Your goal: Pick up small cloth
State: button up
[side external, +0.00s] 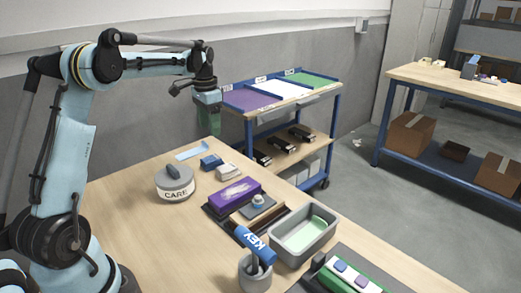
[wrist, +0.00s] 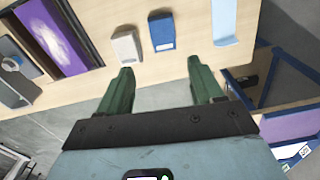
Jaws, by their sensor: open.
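No item is plainly marked as the small cloth. A light blue flat strip (side external: 192,152) lies on the table near its far edge; it also shows in the wrist view (wrist: 226,25). A small off-white block-like item (side external: 228,172) lies nearby, also in the wrist view (wrist: 126,46); I cannot tell whether it is folded cloth. A small blue item (side external: 211,161) sits between them. My gripper (side external: 209,130) hangs above the table's far edge. Its green fingers (wrist: 160,85) are spread and empty, apart from all the items.
A grey CARE-labelled lidded pot (side external: 175,184), a purple box (side external: 234,193), a blue KEY-labelled item (side external: 255,245) and a grey tray (side external: 328,234) stand on the table. A blue cart (side external: 334,110) stands behind. Clear tabletop lies at front left.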

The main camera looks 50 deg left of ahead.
aim_at(212, 158)
jog(key=f, duration=1.2)
jog(key=shift+a+f, duration=0.25)
jog(key=shift+a, duration=0.1)
jog(key=c, duration=0.8)
